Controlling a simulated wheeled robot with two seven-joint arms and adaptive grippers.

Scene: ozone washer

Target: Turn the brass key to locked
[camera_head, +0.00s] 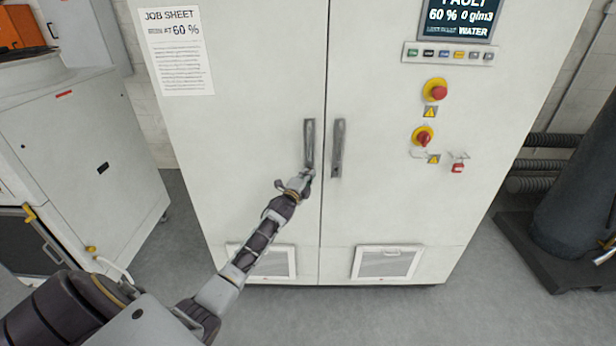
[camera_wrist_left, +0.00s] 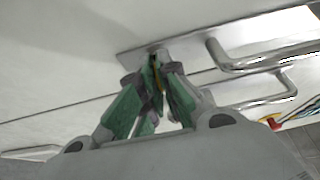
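My left gripper (camera_head: 306,178) is at the lower end of the left door's handle plate (camera_head: 309,128) on the white cabinet. In the left wrist view its green-padded fingers (camera_wrist_left: 157,66) come together at the end of the metal plate (camera_wrist_left: 135,54). A thin yellow-brass sliver, apparently the brass key (camera_wrist_left: 160,78), shows between the fingertips. The fingers look closed on it. The fingers hide most of the key and its lock, so its turn angle cannot be read. My right gripper is in neither view.
The right door's handle (camera_head: 338,148) is close beside. Two red-and-yellow switches (camera_head: 435,91) (camera_head: 423,137) and a red padlock (camera_head: 458,167) are on the right door. A display (camera_head: 460,17) reads FAULT. A white machine (camera_head: 80,150) stands at left, a dark cylinder (camera_head: 578,205) at right.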

